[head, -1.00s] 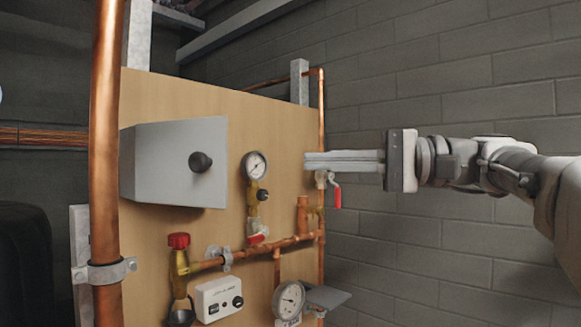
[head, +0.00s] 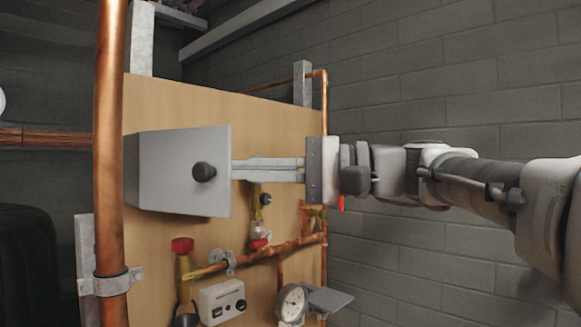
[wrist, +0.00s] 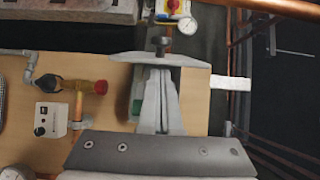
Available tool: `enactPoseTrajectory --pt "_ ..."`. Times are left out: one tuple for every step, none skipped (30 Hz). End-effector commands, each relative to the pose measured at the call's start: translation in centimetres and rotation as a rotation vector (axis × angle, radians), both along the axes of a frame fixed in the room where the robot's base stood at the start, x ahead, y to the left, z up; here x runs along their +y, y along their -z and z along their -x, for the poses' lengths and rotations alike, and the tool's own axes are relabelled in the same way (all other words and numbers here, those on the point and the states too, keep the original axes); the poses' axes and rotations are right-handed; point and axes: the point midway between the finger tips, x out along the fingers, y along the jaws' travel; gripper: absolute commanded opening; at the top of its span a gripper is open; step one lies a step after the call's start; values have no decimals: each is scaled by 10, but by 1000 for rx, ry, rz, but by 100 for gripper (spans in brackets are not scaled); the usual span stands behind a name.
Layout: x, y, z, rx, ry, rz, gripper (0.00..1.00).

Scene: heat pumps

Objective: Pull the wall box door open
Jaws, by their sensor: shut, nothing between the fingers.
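The grey wall box (head: 178,172) is mounted on the wooden board at the left in the head view, with a round black knob (head: 204,172) on its door near the right edge. I cannot tell whether the fingertips touch the box.
A thick vertical copper pipe (head: 110,140) stands left of the box. Below are a red-capped valve (head: 182,245), a white control unit (head: 221,301) and a gauge (head: 292,302). A block wall (head: 440,90) is behind my arm.

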Motion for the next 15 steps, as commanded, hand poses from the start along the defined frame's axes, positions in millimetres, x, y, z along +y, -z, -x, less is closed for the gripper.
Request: enactPoseTrajectory --pt "0 0 1 0 0 0 0" --pt "0 0 1 0 0 0 0" --pt "0 0 1 0 0 0 0" --pt "0 0 1 0 0 0 0" --pt "0 0 1 0 0 0 0" --pt "0 0 1 0 0 0 0" --pt "0 0 1 0 0 0 0" --pt "0 0 1 0 0 0 0" --pt "0 0 1 0 0 0 0" --pt "0 0 1 0 1 0 0" --pt "0 0 1 -1 3 0 0" --pt "0 0 2 -1 6 0 0" --pt "1 1 3 -1 10 0 0" --pt "1 1 4 -2 16 0 0" --pt "1 2 6 -2 26 0 0"
